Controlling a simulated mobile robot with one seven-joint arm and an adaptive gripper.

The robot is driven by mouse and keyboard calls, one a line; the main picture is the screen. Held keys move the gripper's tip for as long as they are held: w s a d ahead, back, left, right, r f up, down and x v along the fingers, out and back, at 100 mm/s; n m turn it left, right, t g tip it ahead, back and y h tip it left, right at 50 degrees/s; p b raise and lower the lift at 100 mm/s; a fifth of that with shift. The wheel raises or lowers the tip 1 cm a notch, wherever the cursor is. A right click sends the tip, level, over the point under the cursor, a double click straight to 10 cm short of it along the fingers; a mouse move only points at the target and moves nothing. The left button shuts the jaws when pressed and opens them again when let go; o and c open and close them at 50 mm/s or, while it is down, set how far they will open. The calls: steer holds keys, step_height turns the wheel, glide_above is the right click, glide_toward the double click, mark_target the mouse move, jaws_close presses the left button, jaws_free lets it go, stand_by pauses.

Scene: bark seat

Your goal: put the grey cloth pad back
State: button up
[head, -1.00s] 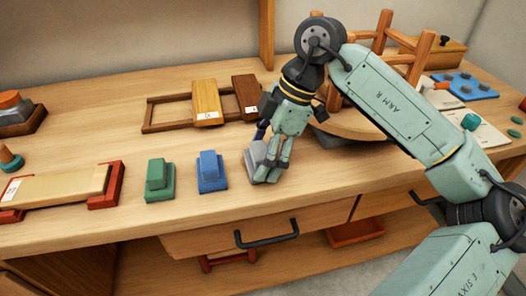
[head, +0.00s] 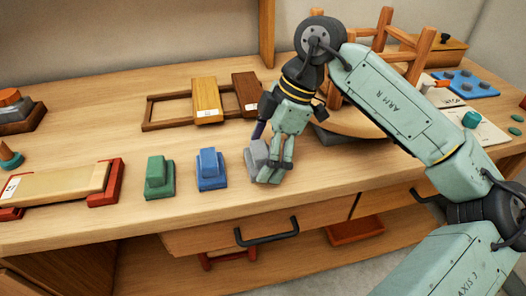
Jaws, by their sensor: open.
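The grey cloth pad (head: 256,158) is a small stepped block with a raised grip, on the wooden bench near its front edge. It stands to the right of a blue pad (head: 211,171) and a green pad (head: 159,178) of the same shape, roughly in one row. My gripper (head: 277,172) points down over the right part of the grey pad, with its fingers open around or just in front of the grip. The fingers hide part of the pad. I cannot tell whether they touch it.
A tan block in a red holder (head: 105,184) lies at left. A wooden frame with two blocks (head: 207,101) lies behind the pads. A round wooden seat (head: 362,123) with upright posts stands behind my arm. A drawer with a black handle (head: 268,234) is below the bench edge.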

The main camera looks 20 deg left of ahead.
steer(key=shift+r, duration=0.25)
steer(key=b+v, duration=0.1)
steer(key=v, duration=1.1)
steer(key=shift+s+a, duration=0.1)
